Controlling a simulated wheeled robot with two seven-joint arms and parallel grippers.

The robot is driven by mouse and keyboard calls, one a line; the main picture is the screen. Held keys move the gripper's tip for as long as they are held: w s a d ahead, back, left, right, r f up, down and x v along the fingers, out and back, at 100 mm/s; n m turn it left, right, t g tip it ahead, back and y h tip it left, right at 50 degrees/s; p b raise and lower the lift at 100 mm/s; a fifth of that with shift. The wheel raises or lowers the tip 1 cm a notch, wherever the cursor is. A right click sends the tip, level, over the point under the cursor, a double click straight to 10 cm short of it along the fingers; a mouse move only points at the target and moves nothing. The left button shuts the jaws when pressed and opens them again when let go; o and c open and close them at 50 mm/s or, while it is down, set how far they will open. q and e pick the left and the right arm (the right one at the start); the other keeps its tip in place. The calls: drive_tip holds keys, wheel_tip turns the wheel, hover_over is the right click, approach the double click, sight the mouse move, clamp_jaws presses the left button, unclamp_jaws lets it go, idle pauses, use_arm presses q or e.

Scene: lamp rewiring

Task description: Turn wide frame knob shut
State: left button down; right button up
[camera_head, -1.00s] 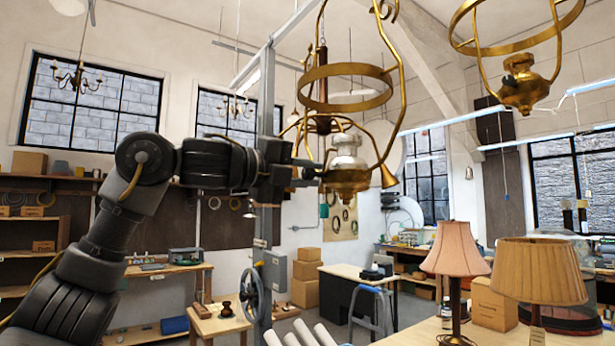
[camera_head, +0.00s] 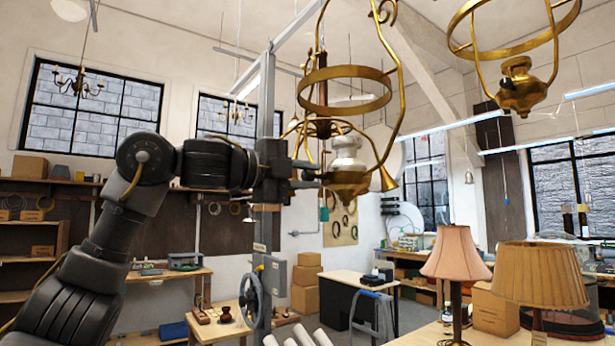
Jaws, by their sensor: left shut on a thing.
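A brass hanging lamp hangs in the middle, with a tall curved frame (camera_head: 399,75), a broad ring (camera_head: 345,73) and a font with a silvery burner (camera_head: 347,152). My left gripper (camera_head: 313,175) reaches in from the left at the height of the font. Its fingers are shut at the font's left side, where the knob is hidden or too small to make out. A second brass hanging lamp (camera_head: 520,88) with a similar ring frame hangs at the upper right, away from the gripper. My right gripper is not in view.
Two shaded table lamps, one pink (camera_head: 456,253) and one tan (camera_head: 540,275), stand on a bench at the lower right. The space below the font looks open.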

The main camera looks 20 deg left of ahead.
use_arm(q)
drive_tip(key=c, duration=1.3)
unclamp_jaws()
drive_tip(key=shift+o, duration=0.2)
drive_tip(key=shift+a, duration=0.1)
drive_tip(key=shift+s+a+f+b, duration=0.1)
drive_tip(key=shift+s+a+b, duration=0.1)
drive_tip(key=shift+s+b, duration=0.2)
drive_tip(key=b+v, duration=0.4)
drive_tip(key=v, duration=0.5)
drive_tip(key=shift+s+a, duration=0.25)
drive_tip(key=shift+s, duration=0.05)
